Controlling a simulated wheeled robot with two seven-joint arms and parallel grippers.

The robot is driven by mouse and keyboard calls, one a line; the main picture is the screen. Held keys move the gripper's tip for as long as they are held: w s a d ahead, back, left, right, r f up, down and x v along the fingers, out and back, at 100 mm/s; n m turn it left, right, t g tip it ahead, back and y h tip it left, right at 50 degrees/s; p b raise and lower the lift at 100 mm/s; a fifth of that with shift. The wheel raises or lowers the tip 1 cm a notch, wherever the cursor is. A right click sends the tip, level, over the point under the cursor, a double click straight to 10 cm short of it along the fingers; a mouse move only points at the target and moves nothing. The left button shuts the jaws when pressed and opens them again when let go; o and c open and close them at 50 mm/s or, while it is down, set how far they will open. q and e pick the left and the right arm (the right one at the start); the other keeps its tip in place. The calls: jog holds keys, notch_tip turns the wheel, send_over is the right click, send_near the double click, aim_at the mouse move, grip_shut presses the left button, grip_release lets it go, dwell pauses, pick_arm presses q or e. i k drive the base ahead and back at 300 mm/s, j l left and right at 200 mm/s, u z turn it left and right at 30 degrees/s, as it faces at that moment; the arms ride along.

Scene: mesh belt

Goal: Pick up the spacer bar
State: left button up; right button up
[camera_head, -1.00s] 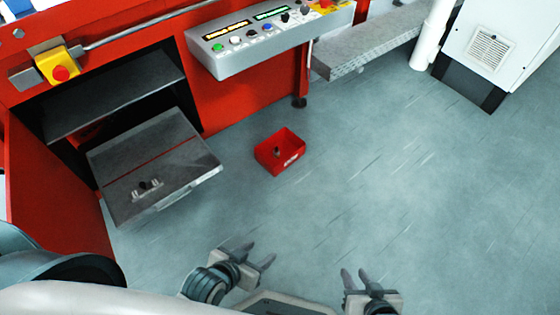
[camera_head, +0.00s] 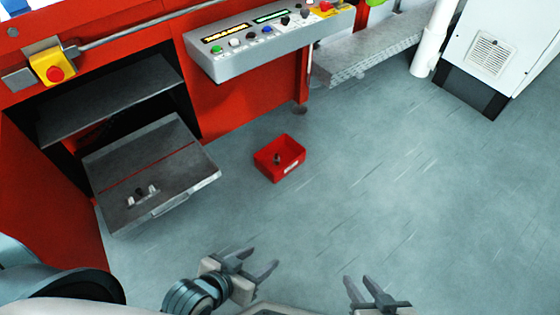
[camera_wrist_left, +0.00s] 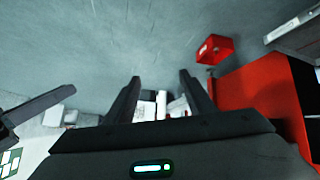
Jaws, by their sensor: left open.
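I cannot tell for sure which thing is the spacer bar. A small fitting (camera_head: 142,195) with pale blocks and a dark knob lies on the grey pulled-out tray (camera_head: 185,170) at the left. A small dark piece (camera_head: 277,159) stands in the red bin (camera_head: 291,167) on the floor. My left gripper (camera_head: 264,258) is open and empty, low in the head view, well apart from the tray and bin. In the left wrist view its fingers (camera_wrist_left: 159,78) are spread with nothing between them. My right gripper (camera_head: 358,279) looks open and empty at the bottom edge.
The red machine (camera_head: 240,105) with a grey button panel (camera_head: 270,45) and a yellow emergency-stop box (camera_head: 52,68) fills the upper left. A mesh belt (camera_head: 370,48) and a white cabinet (camera_head: 490,50) stand at the top right.

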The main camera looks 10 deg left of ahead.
aim_at(141, 195)
jog(key=u, duration=1.75)
